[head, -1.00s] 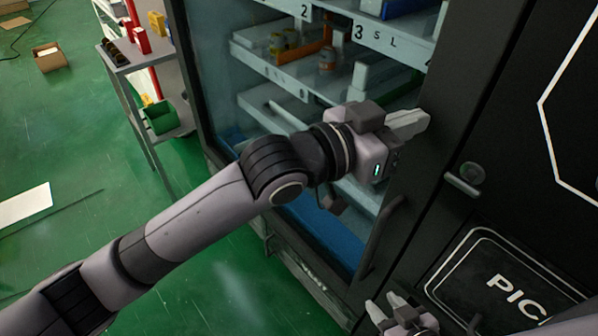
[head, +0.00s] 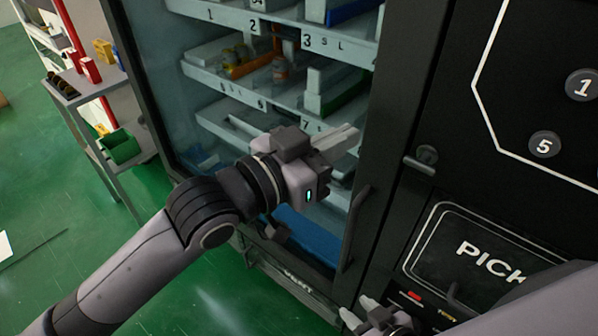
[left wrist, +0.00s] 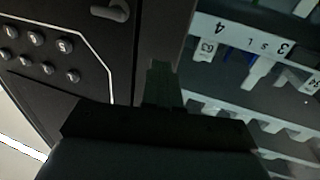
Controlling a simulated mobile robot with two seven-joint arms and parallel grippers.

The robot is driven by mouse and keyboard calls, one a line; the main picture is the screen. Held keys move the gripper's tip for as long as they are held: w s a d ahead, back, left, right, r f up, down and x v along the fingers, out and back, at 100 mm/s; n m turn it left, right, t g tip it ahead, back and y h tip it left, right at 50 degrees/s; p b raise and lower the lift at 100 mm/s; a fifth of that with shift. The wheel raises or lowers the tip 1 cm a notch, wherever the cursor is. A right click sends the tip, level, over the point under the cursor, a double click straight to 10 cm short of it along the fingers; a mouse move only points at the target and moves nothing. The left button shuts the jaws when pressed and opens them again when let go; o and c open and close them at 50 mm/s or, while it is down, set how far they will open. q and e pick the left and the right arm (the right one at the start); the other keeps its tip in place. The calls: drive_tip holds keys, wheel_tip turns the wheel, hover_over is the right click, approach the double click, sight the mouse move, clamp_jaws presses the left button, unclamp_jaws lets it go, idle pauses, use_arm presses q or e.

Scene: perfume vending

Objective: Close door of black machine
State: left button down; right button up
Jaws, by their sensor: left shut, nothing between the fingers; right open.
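The black machine (head: 408,120) fills the right half of the head view. Its glass door (head: 340,165) has a dark frame and a long vertical handle (head: 356,228). The door looks flush or nearly flush with the body; I cannot tell if a gap remains. My left gripper (head: 352,137) is shut and empty, in front of the door's right side, above the handle. In the left wrist view, its fingers (left wrist: 162,78) overlap the dark upright beside the shelves; contact is unclear. My right gripper (head: 358,311) is open, low at the bottom edge, below the handle.
Numbered white shelves (head: 270,33) with small items show behind the glass. A latch-like knob (head: 427,155) sticks out right of the door, above the PICK panel (head: 480,250). A grey side table (head: 90,85) stands at left.

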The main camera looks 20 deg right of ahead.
use_arm(q)
drive_tip(key=s+d+v, duration=0.1)
drive_tip(key=s+v, duration=0.1)
drive_tip(key=v, duration=0.5)
drive_tip(key=w+a+f+n+t+y, duration=0.3)
drive_tip(key=a+f+n+y, duration=0.15)
drive_tip(key=a+f, duration=0.45)
drive_tip(key=w+a+f+n+t+y, duration=0.4)
drive_tip(key=a+f, duration=0.3)
drive_tip(key=f, duration=0.4)
drive_tip(key=s+a+f+n+g+y, duration=0.3)
drive_tip(key=s+a+f+y, duration=0.3)
drive_tip(key=s+a+f, duration=0.7)
wheel_tip(320, 180, down, 4)
drive_tip(key=shift+a, duration=0.9)
